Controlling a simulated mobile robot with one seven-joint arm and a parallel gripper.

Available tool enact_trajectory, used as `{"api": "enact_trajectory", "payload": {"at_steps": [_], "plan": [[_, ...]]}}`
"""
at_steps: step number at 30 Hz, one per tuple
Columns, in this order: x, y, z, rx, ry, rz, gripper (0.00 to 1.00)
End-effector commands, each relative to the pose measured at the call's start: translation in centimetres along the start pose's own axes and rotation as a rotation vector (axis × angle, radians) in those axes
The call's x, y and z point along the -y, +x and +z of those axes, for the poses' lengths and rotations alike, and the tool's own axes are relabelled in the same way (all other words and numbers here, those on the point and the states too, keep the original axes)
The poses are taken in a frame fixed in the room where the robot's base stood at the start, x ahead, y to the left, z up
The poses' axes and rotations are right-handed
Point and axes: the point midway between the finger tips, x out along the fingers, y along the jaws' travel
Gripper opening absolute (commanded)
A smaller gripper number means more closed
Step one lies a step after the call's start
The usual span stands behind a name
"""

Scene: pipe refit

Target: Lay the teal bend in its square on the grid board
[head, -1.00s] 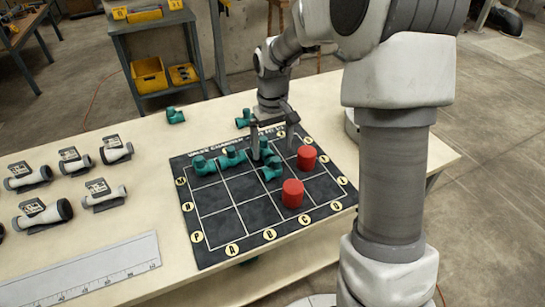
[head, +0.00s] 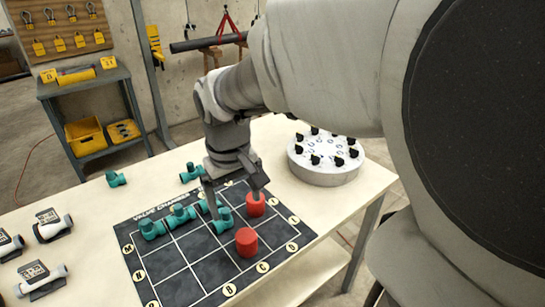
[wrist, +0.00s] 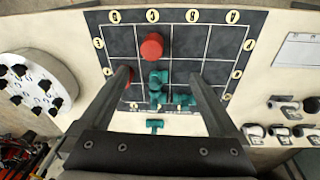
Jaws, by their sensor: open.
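The black grid board (head: 190,284) lies on the table, lettered round its rim. Several teal pipe pieces sit in its far squares: one at the far left corner (head: 151,229), one beside it (head: 182,214), one partly behind my finger (head: 205,205), and one a row nearer (head: 222,221). I cannot tell for sure which is the bend. My gripper (head: 235,204) is open and empty, pointing down over the far part of the board. In the wrist view its fingers (wrist: 160,78) stand either side of a teal piece (wrist: 158,79), apart from it.
Two red cylinders (head: 246,242) (head: 255,205) stand on the board close to my gripper. Two teal pieces (head: 116,179) (head: 191,173) lie off the board on the table behind. A round white fixture with black knobs (head: 325,158) stands at right. Grey-and-white valves (head: 52,225) stand at left.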

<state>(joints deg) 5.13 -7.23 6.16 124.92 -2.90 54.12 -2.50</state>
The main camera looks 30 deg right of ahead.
Motion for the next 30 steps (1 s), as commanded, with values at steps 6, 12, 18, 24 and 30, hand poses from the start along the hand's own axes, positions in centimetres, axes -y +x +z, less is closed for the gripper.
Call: {"api": "enact_trajectory", "payload": {"at_steps": [6, 12, 18, 24, 30], "plan": [[0.4, -6.5, 5.0, -0.239, 0.045, 0.012, 0.97], [0.7, -6.8, 8.6, -0.318, 0.084, -0.013, 0.97], [0.9, -6.6, 10.2, -0.349, 0.1, -0.031, 0.97], [0.9, -6.6, 10.3, -0.35, 0.101, -0.034, 0.97], [0.9, -6.9, 10.2, -0.35, 0.101, -0.035, 0.97]]}}
